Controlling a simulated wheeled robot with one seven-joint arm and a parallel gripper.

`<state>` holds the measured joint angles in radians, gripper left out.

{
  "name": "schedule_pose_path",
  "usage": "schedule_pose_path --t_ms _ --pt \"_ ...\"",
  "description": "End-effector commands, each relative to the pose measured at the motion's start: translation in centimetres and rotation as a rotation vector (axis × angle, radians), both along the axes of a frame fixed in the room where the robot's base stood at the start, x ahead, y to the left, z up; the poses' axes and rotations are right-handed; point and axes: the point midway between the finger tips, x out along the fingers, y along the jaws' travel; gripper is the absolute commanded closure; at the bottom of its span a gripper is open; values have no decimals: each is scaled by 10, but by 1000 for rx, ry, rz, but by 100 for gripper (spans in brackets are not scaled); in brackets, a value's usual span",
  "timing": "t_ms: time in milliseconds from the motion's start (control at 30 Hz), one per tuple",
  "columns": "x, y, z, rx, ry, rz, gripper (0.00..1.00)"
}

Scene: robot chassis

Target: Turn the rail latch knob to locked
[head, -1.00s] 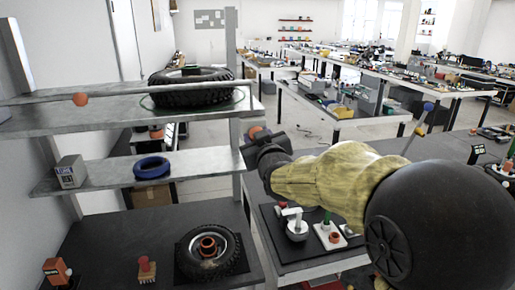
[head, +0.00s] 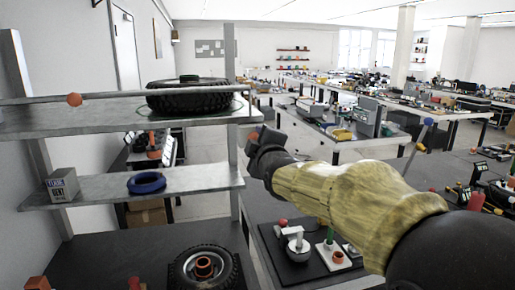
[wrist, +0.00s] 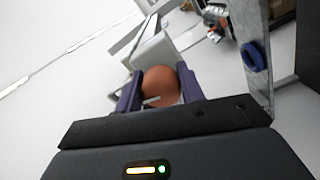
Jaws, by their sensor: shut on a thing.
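The upper shelf has a thin front rail (head: 130,99). One orange ball knob (head: 74,99) sits near the rail's left end, away from my gripper. My gripper (head: 262,142) is at the right end of the shelf unit, beside its post. It is shut on another orange ball knob (head: 253,136), which partly shows past the jaws. In the wrist view this held knob (wrist: 160,87) sits between the two dark purple fingers, with a grey block behind it. I cannot tell which way the latch is turned.
A tire (head: 190,98) lies on the upper shelf (head: 60,118). A blue ring (head: 146,183) and a grey box (head: 62,186) are on the middle shelf. A wheel (head: 204,268) lies below. A dark bench (head: 300,275) with small fixtures stands under my arm.

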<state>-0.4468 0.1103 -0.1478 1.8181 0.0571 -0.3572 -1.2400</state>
Motion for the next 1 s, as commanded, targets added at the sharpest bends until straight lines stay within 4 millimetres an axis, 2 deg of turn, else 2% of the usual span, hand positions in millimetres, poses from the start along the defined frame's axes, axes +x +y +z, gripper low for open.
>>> schedule_pose_path --t_ms 333,833,867,933,1000 --pt "0 0 -1 -159 -43 1 85" --pt "0 0 -1 -182 -50 1 85" --pt "0 0 -1 -182 -50 1 58" --pt "0 0 -1 -182 -50 1 44" --pt "0 0 0 -181 -50 1 41"
